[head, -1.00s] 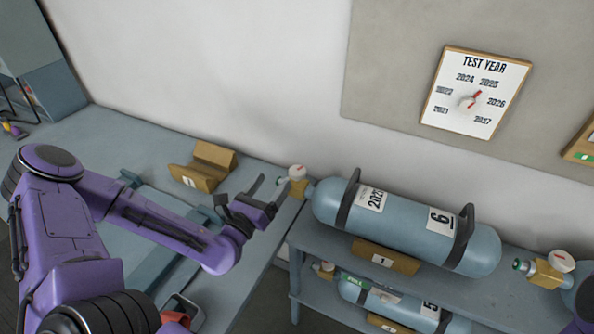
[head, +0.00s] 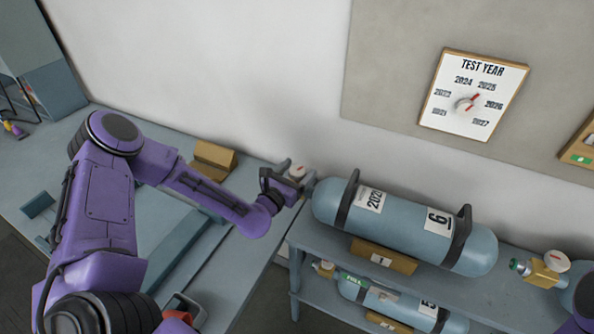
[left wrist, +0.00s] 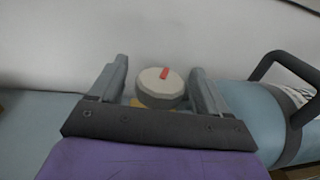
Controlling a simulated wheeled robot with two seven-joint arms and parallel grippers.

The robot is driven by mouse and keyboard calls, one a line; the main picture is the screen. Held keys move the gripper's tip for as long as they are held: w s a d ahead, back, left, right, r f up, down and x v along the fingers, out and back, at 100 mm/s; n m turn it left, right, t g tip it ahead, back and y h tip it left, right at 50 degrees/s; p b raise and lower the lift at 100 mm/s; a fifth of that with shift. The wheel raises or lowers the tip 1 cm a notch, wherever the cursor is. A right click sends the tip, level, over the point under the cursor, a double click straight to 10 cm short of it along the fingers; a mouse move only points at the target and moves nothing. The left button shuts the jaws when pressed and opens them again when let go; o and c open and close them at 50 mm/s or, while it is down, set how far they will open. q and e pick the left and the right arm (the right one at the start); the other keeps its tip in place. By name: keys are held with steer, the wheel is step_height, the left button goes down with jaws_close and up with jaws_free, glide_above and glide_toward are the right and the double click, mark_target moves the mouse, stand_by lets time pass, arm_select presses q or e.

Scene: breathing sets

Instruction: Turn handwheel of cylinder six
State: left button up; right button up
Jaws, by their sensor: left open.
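Cylinder six (head: 403,213) is a blue-grey bottle lying on the upper shelf, with black handles, a "2023" label and a "6" label. Its white handwheel (head: 297,171) is at its left end and is partly hidden by my left gripper. In the left wrist view the handwheel (left wrist: 160,84) is a pale round knob with a red mark, on a yellow valve. My left gripper (head: 292,178) is open, with one finger on each side of the handwheel. I cannot tell whether the fingers touch it. My right gripper is not in view.
A lower cylinder (head: 395,303) lies on the shelf below. Another valve (head: 545,268) with a white wheel is at the right. A test year dial (head: 473,94) hangs on the wall. A yellow block (head: 212,158) stands on the bench behind my left arm.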

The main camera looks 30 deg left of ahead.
arm_select(q)
steer(key=c, duration=1)
steer(key=shift+o, duration=0.2)
steer(key=shift+m+h, duration=0.3)
steer(key=shift+h, duration=0.1)
